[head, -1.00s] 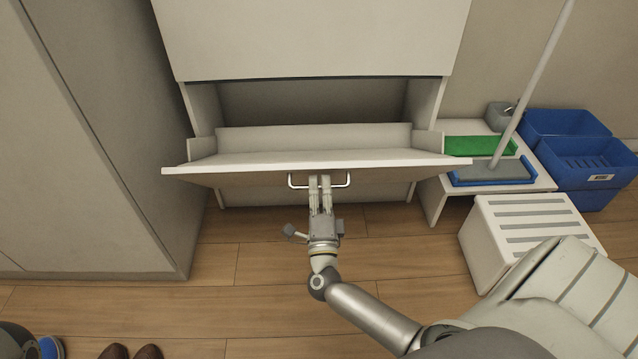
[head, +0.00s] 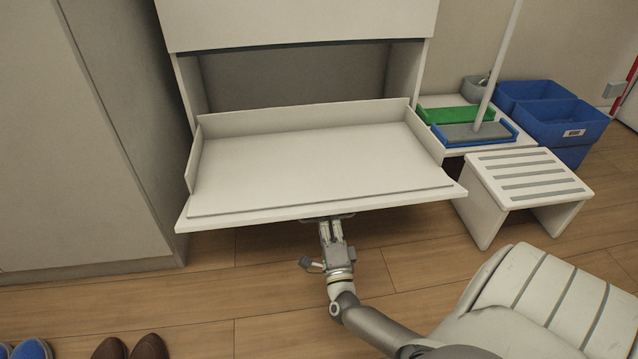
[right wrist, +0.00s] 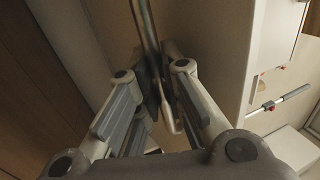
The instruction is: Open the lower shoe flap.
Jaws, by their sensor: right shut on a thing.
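The lower shoe flap (head: 320,160) is tilted far out and down from the cabinet, its inner tray face showing and empty. Its metal bar handle (head: 340,216) is mostly hidden under the flap's front edge in the head view. In the right wrist view the handle (right wrist: 148,35) runs between my fingers. My right gripper (head: 330,222) is shut on the handle, below the flap's front edge; its fingers also show in the right wrist view (right wrist: 160,85). The upper flap (head: 295,22) above is closed. My left gripper is not in view.
A tall cabinet (head: 80,150) stands close on the left. On the right are a low bench with green and blue trays (head: 470,134), blue crates (head: 565,120) and a white slatted stool (head: 525,180). Shoes (head: 130,348) lie at the bottom left. Wooden floor is clear in front.

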